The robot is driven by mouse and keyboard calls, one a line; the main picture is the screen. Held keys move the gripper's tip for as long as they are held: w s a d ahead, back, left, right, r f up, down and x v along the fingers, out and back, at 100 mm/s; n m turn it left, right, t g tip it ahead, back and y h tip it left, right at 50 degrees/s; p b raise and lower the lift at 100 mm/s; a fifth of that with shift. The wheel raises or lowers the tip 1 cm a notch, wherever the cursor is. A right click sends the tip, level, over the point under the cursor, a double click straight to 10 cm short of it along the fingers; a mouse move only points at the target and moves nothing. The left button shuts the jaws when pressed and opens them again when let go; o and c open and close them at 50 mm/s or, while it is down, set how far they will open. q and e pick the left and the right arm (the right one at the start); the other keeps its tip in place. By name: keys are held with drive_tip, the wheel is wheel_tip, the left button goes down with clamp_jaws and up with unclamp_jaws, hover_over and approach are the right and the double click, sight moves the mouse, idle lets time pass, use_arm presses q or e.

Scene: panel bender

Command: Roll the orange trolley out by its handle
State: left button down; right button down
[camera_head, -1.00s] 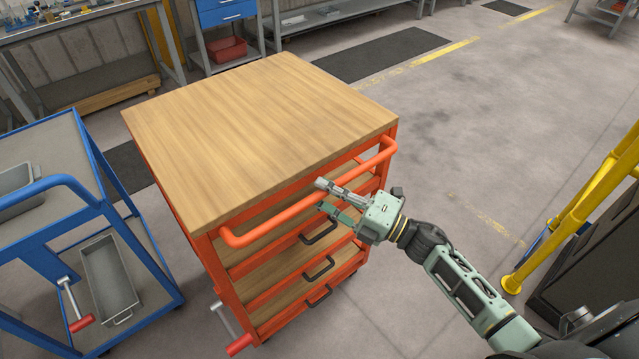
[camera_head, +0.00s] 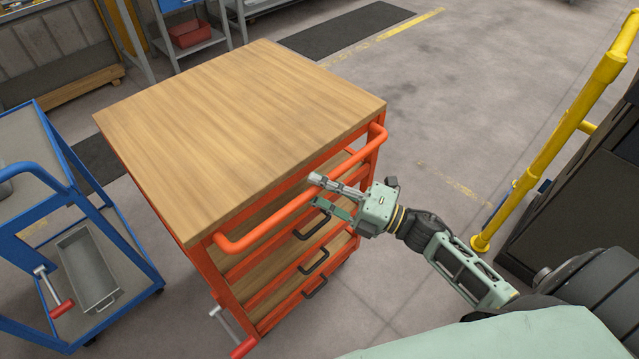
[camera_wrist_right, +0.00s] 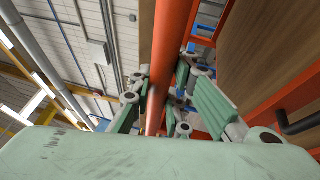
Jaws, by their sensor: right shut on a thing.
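The orange trolley (camera_head: 222,272) with a wooden top (camera_head: 245,128) stands in the middle of the head view. Its orange handle (camera_head: 262,231) runs along the side facing me. My right gripper (camera_head: 318,190) is shut on the handle, about midway along it. In the right wrist view the handle (camera_wrist_right: 172,55) passes between the fingers of the gripper (camera_wrist_right: 160,100). Shelves and dark drawer pulls (camera_head: 312,262) show below the handle. My left gripper is not in view.
A blue cart (camera_head: 112,235) with a grey tray (camera_head: 88,268) stands close at the trolley's left. A yellow rail (camera_head: 560,150) and a dark cabinet (camera_head: 575,190) stand at the right. Bare floor (camera_head: 425,130) lies between. A wall bench is behind.

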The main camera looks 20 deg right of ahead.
drive_tip(key=c, duration=1.7)
unclamp_jaws()
drive_tip(key=shift+o, duration=0.2)
drive_tip(key=v, duration=1.2)
drive_tip(key=shift+f, duration=0.15)
